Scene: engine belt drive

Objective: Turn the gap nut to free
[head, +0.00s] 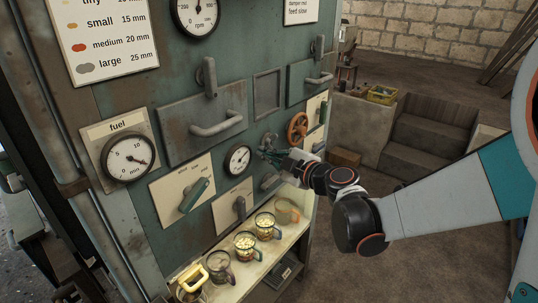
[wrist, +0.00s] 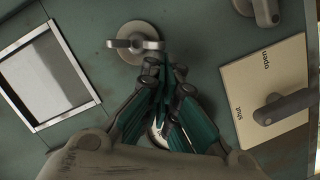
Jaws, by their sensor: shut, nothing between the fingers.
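The grey metal knob with a raised crossbar, which I take to be the gap nut (wrist: 125,31), sits on the green panel at the top of the wrist view. In the head view it lies by my fingertips, small and partly hidden. My gripper (wrist: 166,66) is shut and empty. Its teal fingers come together beside the right end of the crossbar; I cannot tell whether they touch it. In the head view my gripper (head: 264,153) is at the panel, right of a small round gauge (head: 238,159).
A framed window (head: 267,93) is above my gripper. A red handwheel (head: 298,127) is to its right. A shelf with several mugs (head: 245,244) runs along the panel's bottom. Open floor lies right.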

